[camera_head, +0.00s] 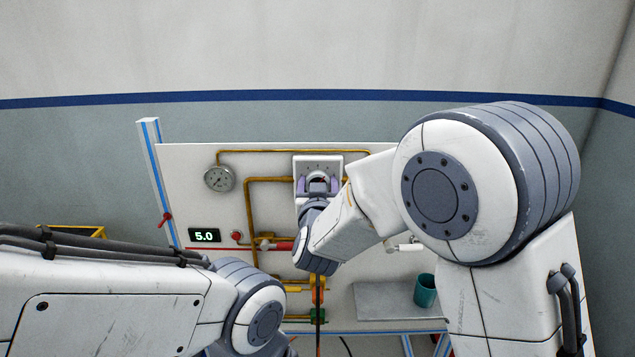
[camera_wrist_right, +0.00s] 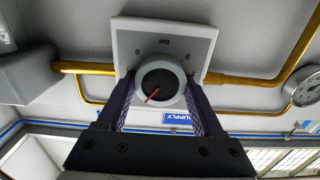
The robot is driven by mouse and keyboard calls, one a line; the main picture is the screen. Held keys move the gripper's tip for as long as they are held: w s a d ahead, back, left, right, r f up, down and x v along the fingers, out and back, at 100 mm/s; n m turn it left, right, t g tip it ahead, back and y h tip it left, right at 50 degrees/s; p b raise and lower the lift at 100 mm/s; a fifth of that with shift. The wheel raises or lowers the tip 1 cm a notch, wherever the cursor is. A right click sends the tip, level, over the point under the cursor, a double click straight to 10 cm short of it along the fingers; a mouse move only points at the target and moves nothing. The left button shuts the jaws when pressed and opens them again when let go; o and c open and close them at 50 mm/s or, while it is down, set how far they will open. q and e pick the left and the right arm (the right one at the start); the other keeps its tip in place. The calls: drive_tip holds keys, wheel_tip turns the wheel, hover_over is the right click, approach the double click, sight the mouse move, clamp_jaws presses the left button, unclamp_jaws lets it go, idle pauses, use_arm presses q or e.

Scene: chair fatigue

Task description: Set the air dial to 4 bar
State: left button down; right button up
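The air dial (camera_wrist_right: 160,80) is a round grey knob with a red pointer on a white plate marked "bar". In the right wrist view its pointer slants to the lower left. My right gripper (camera_head: 319,185) has one purple finger on each side of the knob, close against it; it also shows in the right wrist view (camera_wrist_right: 160,95). The fingers look shut on the knob, though the contact is hard to see. A digital readout (camera_head: 204,235) shows 5.0. My left arm reaches in at the lower left; its gripper is out of view.
A round gauge (camera_head: 219,178) sits at the panel's upper left, with yellow pipes (camera_head: 249,205) around the dial. A red valve handle (camera_head: 166,219) is on the left post. A teal cup (camera_head: 425,291) stands on a grey shelf (camera_head: 380,300) at the lower right.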

drive_tip(key=shift+c, duration=1.1)
drive_tip(key=n+p, duration=0.1)
drive_tip(key=n, duration=0.2)
drive_tip(key=shift+a+n, duration=0.1)
drive_tip(key=shift+n, duration=0.2)
drive_tip(key=shift+n+p, duration=0.65)
drive_tip(key=shift+n, duration=0.75)
drive_tip(key=o, duration=1.4)
